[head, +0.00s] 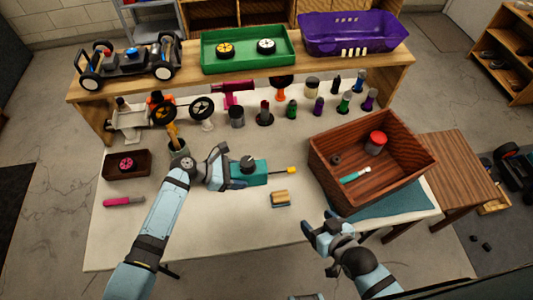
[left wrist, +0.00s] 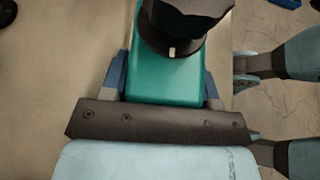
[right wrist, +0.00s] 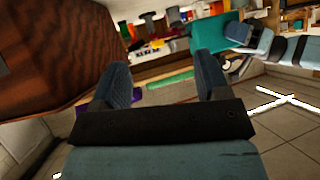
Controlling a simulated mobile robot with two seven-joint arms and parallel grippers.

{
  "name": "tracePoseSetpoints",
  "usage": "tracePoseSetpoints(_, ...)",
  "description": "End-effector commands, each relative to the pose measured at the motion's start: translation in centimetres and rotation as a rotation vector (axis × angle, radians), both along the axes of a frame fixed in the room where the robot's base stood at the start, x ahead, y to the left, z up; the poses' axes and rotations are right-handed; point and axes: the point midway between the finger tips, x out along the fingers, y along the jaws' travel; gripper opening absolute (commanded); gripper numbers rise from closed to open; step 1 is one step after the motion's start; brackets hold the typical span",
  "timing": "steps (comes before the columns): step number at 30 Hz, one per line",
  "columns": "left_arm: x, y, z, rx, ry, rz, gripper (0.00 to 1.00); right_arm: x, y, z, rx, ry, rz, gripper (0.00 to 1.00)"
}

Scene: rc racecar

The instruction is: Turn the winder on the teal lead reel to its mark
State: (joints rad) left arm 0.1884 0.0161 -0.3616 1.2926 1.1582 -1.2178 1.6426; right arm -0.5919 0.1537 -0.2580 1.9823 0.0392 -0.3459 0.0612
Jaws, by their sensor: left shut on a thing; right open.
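The teal lead reel (head: 252,178) lies on the pale worktable, left of the wooden crate. Its black winder (head: 247,164) sits on top; in the left wrist view the winder (left wrist: 190,22) carries a pale mark (left wrist: 172,51) on its near side. A yellow-tipped piece (head: 289,170) sticks out to the reel's right. My left gripper (head: 232,172) is shut on the teal body, with one blue finger on each side in the left wrist view. My right gripper (head: 328,232) is open and empty, right of and nearer than the reel, by the table's front edge.
The wooden crate (head: 345,190) holds a red-topped can and a teal-handled tool. A sponge-like block (head: 280,199) lies right of the reel. A cup of tools (head: 180,160) stands behind my left arm. Several bottles line the back. The front middle table is clear.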

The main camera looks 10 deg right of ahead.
Motion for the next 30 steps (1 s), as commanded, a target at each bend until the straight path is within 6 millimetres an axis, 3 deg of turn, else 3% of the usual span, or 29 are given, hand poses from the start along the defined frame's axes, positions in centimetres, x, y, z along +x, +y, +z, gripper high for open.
tracePoseSetpoints(8,0.0,0.0,0.0,0.000,0.000,0.000,0.34,4.2,7.1,4.0,0.629,0.044,-0.037,0.69)
tracePoseSetpoints(15,0.0,0.0,0.0,0.000,0.000,0.000,0.34,5.7,11.5,6.6,1.214,0.305,-0.069,0.69)
tracePoseSetpoints(23,0.0,0.0,0.0,0.000,0.000,0.000,0.34,6.5,12.5,7.4,1.719,0.747,-0.185,0.69)
tracePoseSetpoints(30,0.0,0.0,0.0,0.000,0.000,0.000,0.34,7.9,10.1,6.7,2.071,1.180,-0.415,0.69)
